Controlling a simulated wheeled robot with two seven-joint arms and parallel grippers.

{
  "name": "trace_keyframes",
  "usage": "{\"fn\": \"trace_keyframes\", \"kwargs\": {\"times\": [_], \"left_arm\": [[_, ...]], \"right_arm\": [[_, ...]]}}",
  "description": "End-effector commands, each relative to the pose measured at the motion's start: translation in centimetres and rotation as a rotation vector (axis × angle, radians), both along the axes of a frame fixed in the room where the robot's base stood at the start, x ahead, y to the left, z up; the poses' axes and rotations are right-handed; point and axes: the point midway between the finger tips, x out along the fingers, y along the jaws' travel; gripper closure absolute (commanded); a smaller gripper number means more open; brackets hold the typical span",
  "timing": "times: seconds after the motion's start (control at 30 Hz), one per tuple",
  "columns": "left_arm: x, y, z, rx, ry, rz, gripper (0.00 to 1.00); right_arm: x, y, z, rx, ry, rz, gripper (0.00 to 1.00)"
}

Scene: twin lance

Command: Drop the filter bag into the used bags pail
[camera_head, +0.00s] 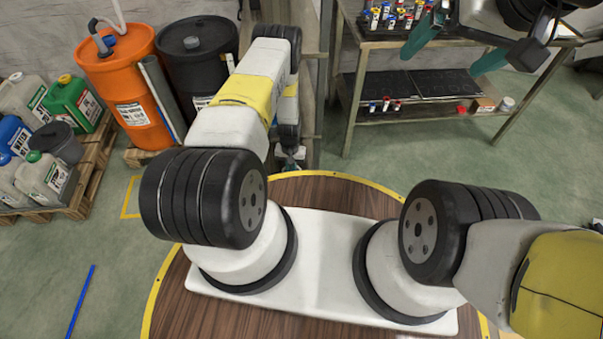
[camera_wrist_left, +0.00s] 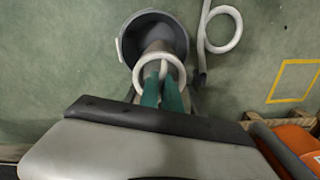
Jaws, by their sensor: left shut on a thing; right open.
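In the left wrist view, my left gripper (camera_wrist_left: 163,88) has its teal fingers shut on the filter bag (camera_wrist_left: 160,54), at its pale ring. The bag's greyish body hangs beyond the ring and overlaps the mouth of a dark grey round pail (camera_wrist_left: 183,40) on the floor. I cannot tell whether the bag's lower end is inside the pail or above it. In the head view, my left arm hides the pail and most of the bag. My right gripper (camera_head: 453,48) is open and empty, its teal fingers wide apart near the workbench.
A pale hose (camera_wrist_left: 238,27) lies beside the pail. An orange drum (camera_head: 118,85) and a black drum (camera_head: 190,60) stand left of my left arm. Canisters stand on a pallet (camera_head: 85,175) at far left. A workbench (camera_head: 372,43) is at the right; green floor lies in front.

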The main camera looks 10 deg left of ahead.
Motion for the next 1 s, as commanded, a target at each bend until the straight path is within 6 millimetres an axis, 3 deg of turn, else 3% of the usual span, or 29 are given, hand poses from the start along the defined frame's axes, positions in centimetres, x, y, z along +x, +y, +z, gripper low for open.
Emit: {"fn": "trace_keyframes", "kwargs": {"times": [0.5,0.9,0.93,1.0], "left_arm": [[0.0,0.0,-5.2,0.000,-0.001,0.001,1.00],[0.0,0.0,-5.7,0.000,0.000,0.001,1.00],[0.0,0.0,-5.7,0.000,0.000,0.000,0.87],[0.0,0.0,-5.7,0.000,0.000,0.000,0.73]], "right_arm": [[0.0,0.0,0.0,0.000,0.000,0.000,0.00],[0.0,0.0,0.0,0.000,0.000,0.000,0.00],[0.0,0.0,0.0,0.000,0.000,0.000,0.00],[0.0,0.0,0.0,0.000,0.000,0.000,0.00]]}}
